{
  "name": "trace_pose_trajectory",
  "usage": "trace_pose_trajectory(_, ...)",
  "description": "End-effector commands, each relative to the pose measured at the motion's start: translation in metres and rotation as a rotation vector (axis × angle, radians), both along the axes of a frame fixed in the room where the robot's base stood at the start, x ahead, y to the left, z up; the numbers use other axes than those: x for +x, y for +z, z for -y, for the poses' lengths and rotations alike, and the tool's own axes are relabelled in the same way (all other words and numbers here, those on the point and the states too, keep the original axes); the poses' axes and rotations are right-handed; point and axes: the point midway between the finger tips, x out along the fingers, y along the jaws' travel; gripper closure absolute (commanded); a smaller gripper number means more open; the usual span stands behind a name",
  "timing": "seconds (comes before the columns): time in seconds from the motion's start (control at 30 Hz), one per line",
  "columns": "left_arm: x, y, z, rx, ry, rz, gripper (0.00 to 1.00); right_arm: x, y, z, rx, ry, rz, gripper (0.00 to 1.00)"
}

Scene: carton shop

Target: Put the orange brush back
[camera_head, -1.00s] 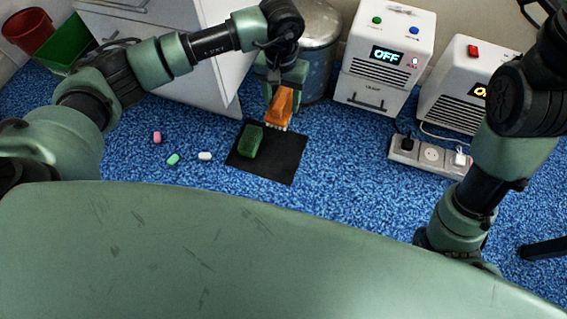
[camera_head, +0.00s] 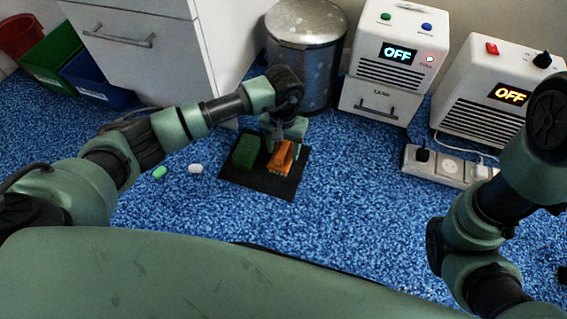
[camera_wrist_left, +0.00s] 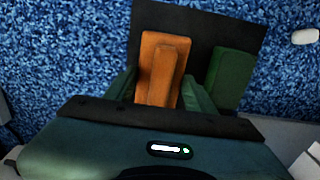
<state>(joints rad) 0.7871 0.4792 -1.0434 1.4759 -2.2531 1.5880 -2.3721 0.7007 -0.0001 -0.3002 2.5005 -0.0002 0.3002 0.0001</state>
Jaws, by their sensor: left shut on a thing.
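My left gripper (camera_head: 283,146) is shut on the orange brush (camera_head: 281,160), over the right part of the black mat (camera_head: 262,182) on the floor. The brush is at or very near the mat; exact contact cannot be told. The green brush (camera_head: 246,150) lies on the mat just left of it. In the left wrist view the orange brush (camera_wrist_left: 160,68) sits between the fingers of my left gripper (camera_wrist_left: 163,92), with the green brush (camera_wrist_left: 228,78) to its right. My right gripper is out of view; only the right arm shows.
A metal bin (camera_head: 305,60) and a white drawer cabinet (camera_head: 130,45) stand behind the mat. Two white machines reading OFF (camera_head: 396,50) (camera_head: 500,95) and a power strip (camera_head: 440,166) are at the right. Small green and white pieces (camera_head: 159,172) (camera_head: 195,169) lie left of the mat.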

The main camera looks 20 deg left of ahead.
Motion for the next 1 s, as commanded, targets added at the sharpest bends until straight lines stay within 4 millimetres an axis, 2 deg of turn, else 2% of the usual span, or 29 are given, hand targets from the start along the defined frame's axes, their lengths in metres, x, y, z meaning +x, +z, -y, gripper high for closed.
trace_pose_trajectory(0.17,0.000,-0.013,0.000,-0.001,0.000,0.001,0.84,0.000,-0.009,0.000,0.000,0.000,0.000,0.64)
trace_pose_trajectory(0.4,0.000,-0.049,0.001,-0.003,0.000,0.000,0.84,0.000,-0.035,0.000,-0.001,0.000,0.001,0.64)
trace_pose_trajectory(0.8,0.001,-0.052,0.000,-0.001,0.000,0.002,0.84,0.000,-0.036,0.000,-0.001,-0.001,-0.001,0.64)
trace_pose_trajectory(0.83,0.000,-0.052,0.000,-0.001,0.000,0.001,0.43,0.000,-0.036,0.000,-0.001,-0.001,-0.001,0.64)
trace_pose_trajectory(0.9,0.000,-0.051,0.000,-0.001,0.000,0.001,0.24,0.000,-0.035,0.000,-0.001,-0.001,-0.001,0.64)
trace_pose_trajectory(1.0,0.000,-0.051,0.000,-0.001,0.000,0.001,0.24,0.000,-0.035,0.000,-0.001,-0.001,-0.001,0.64)
